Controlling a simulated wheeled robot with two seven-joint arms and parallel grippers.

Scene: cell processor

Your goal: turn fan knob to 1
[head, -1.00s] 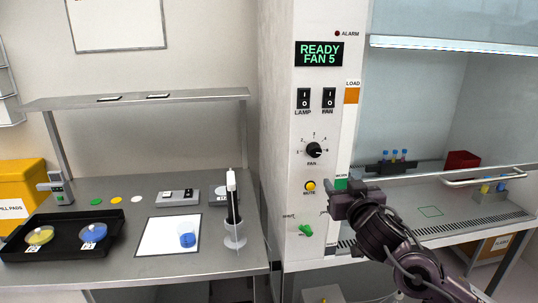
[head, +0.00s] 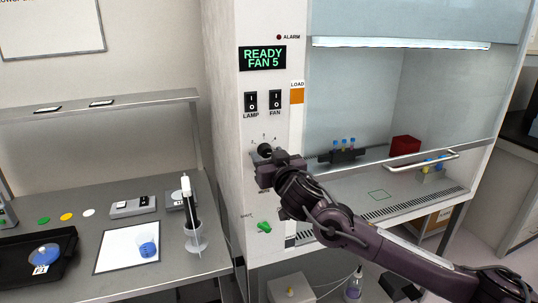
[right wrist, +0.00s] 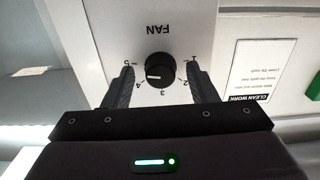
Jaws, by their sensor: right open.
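The black fan knob (head: 265,149) is on the white front panel, partly hidden by my right gripper (head: 268,166) in the head view. In the right wrist view, which sees the panel upside down, the knob (right wrist: 162,71) shows whole. Its white mark points left, toward the 5; the 1 is at the right. My right gripper (right wrist: 161,78) is open, with one finger on each side of the knob and a visible gap on both sides. The display (head: 262,58) reads "READY FAN 5". My left gripper is out of view.
The lamp switch (head: 251,101) and fan switch (head: 275,99) sit above the knob. A green lever (head: 264,227) is below it. The cabinet opening (head: 380,190) is to the right, and a bench (head: 75,220) is to the left.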

